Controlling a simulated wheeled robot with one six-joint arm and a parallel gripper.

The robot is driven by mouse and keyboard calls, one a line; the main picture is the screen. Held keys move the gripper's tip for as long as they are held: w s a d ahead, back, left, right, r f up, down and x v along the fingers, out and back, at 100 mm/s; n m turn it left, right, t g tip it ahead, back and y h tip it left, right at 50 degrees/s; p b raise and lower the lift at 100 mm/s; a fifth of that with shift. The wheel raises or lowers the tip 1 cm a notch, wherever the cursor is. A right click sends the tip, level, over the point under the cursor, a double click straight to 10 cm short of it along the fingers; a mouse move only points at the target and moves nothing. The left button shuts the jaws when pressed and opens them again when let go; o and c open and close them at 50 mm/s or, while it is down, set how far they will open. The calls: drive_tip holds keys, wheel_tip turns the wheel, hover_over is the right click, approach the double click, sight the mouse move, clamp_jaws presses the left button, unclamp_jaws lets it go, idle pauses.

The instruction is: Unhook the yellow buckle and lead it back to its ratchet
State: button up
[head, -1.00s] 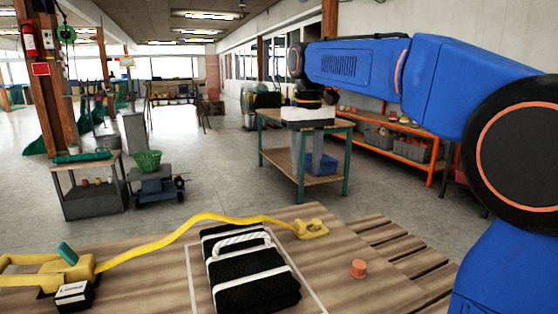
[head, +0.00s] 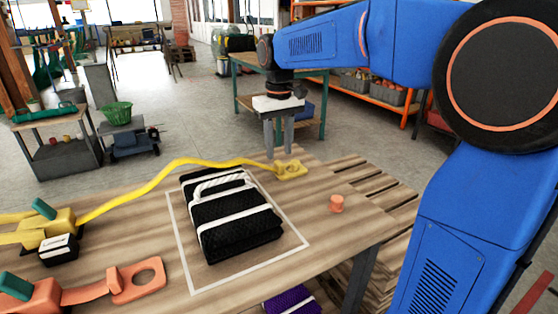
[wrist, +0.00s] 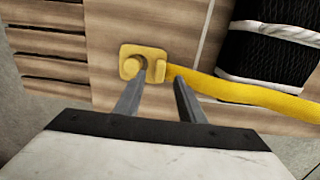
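The yellow buckle (head: 291,169) lies at the far edge of the wooden table, seated over a small round post in the wrist view (wrist: 143,63). A yellow strap (head: 160,175) runs from it, behind the black net bundle, to the yellow ratchet (head: 48,230) with a green handle at the left. My gripper (head: 278,155) points down just over the buckle. I cannot tell whether the fingertips touch the buckle.
The black net bundle (head: 230,220) with white straps lies inside a white outline. An orange peg (head: 337,203) stands bare to the right. An orange ratchet (head: 40,298) and orange buckle (head: 138,280) lie at the front left. A purple item (head: 290,300) is below the table edge.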

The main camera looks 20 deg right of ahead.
sight(279, 162)
drive_tip(key=shift+f, duration=2.3)
drive_tip(key=shift+c, duration=0.2)
clamp_jaws()
drive_tip(key=shift+w+d, duration=0.1)
drive_tip(key=shift+d, duration=0.35)
drive_tip(key=shift+r, duration=0.7)
drive_tip(key=shift+r, duration=2.4)
drive_tip(key=shift+d+r, duration=0.1)
